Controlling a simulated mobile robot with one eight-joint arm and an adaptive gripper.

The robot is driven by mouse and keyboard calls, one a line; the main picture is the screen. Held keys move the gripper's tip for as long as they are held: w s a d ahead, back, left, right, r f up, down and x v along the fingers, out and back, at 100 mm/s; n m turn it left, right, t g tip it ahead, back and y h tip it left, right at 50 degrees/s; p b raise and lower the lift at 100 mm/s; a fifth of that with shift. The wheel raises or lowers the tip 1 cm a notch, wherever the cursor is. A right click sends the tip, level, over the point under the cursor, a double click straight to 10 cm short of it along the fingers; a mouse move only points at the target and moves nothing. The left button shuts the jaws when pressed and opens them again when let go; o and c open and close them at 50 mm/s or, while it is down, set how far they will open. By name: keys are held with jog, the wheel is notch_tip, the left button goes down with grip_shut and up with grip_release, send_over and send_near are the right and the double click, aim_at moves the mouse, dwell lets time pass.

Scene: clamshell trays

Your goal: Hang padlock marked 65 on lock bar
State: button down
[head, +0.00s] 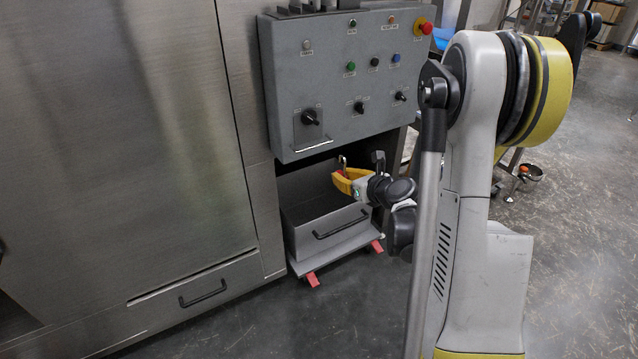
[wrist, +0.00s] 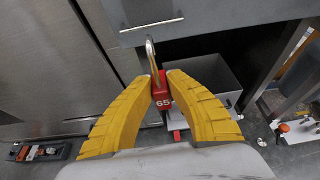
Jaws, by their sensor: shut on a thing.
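A red padlock marked 65 (wrist: 161,92) is between the yellow fingers of my gripper (wrist: 160,88) in the wrist view. My gripper is shut on its body, and the silver shackle stands up above the fingers. In the head view my gripper (head: 346,180) is just below the control box's lower edge; the shackle (head: 342,160) shows there and the red body is mostly hidden. A thin silver bar (head: 313,145), which looks like the lock bar, crosses the bottom of a switch plate on the box. It also shows in the wrist view (wrist: 150,24). In the head view the shackle is right of the bar and apart from it.
The grey control box (head: 345,80) carries knobs, buttons and a red emergency stop (head: 425,27). An open grey bin (head: 325,235) stands on a wheeled base below it. Steel cabinet doors (head: 120,130) fill the left. Open floor (head: 585,220) lies at right.

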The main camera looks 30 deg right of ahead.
jog(key=shift+w+d, duration=0.3)
jog(key=shift+w, duration=0.65)
jog(key=shift+w+a+p, duration=0.15)
jog(key=shift+w+p, duration=0.25)
jog(key=shift+w, duration=2.6)
jog(key=shift+w+a+p, duration=0.1)
jog(key=shift+w+p, duration=0.25)
jog(key=shift+w, duration=2.65)
jog(key=shift+w+f, duration=0.15)
jog(key=shift+f, duration=0.15)
jog(key=shift+f+b, duration=0.7)
jog(key=shift+f, duration=0.45)
jog(key=c, duration=1.4)
grip_release()
jog(key=shift+o, duration=0.2)
